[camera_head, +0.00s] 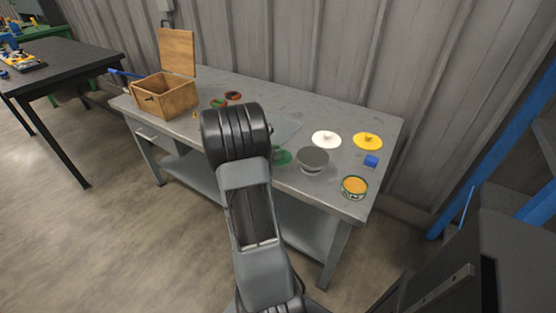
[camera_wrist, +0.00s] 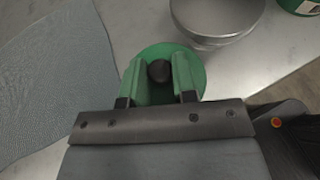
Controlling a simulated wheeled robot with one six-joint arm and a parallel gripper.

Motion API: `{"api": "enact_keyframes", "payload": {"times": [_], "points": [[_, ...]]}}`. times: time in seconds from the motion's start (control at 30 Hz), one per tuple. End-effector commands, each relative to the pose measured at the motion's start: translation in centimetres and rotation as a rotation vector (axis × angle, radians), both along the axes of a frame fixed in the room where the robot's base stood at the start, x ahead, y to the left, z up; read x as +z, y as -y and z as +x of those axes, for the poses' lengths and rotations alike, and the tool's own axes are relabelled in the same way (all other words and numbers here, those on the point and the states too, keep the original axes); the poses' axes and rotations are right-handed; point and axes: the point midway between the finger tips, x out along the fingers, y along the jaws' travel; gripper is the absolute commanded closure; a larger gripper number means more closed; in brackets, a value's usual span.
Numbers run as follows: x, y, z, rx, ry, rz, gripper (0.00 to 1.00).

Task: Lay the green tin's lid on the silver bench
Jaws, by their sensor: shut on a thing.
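The green lid (camera_wrist: 158,52) is a round disc with a dark knob, seen in the wrist view between my gripper's fingers. My gripper (camera_wrist: 159,75) is shut on its knob. In the head view the lid (camera_head: 284,157) shows partly behind my arm, over the silver bench (camera_head: 255,96); I cannot tell whether it touches the top. The green tin (camera_head: 353,195), with orange inside, stands near the bench's right front corner. Its edge also shows at the top right of the wrist view (camera_wrist: 302,6). My gripper's fingers are hidden by my arm in the head view.
A grey round tin (camera_head: 313,166) stands close to the lid's right. A white lid (camera_head: 326,139), a yellow lid (camera_head: 368,141) and a blue block (camera_head: 371,161) lie behind. A grey mat (camera_wrist: 45,75) lies left of the lid. An open wooden box (camera_head: 170,97) stands at the left end.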

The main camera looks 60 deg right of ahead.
Motion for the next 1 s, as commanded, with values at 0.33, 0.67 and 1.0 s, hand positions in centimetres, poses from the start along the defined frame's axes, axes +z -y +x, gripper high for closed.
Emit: {"api": "enact_keyframes", "payload": {"times": [0.33,0.67,1.0], "points": [[-3.8,0.7,-0.1,-0.001,-0.002,0.003,0.97],[-4.0,0.7,-0.1,-0.001,0.001,0.001,0.97],[-4.3,0.7,-0.1,-0.001,0.000,0.001,0.53]]}}
